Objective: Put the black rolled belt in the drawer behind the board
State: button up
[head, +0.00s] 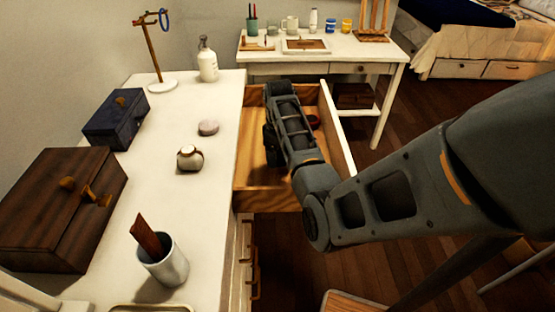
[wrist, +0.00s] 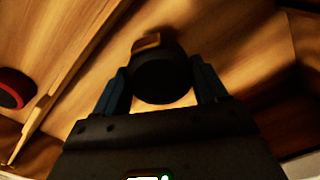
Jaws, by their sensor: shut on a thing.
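The black rolled belt (wrist: 162,80), with a brass-coloured buckle, sits between my gripper's (wrist: 160,70) two blue fingers in the wrist view. My gripper is shut on it. The open drawer (head: 262,191) has a bare wooden inside, and my gripper (head: 270,150) is down over or in it in the head view. A thin wooden board (wrist: 62,92) crosses the drawer diagonally in the wrist view. The belt is to the right of this board. My arm hides the belt and most of the board in the head view; whether the belt touches the drawer floor cannot be told.
A red-and-black round item (wrist: 14,88) lies on the board's other side; its red shows in the head view (head: 313,121). The white dresser top (head: 215,215) holds a brown box (head: 60,205), blue box (head: 116,118), small jar (head: 189,158), cup (head: 165,262) and pump bottle (head: 207,62).

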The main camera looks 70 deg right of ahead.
aim_at(278, 160)
jog(key=shift+f, duration=1.55)
jog(key=shift+f, duration=0.1)
jog(key=o, duration=1.1)
jog(key=shift+o, duration=0.2)
notch_tip(278, 160, up, 12)
jog(key=shift+d+r, duration=0.1)
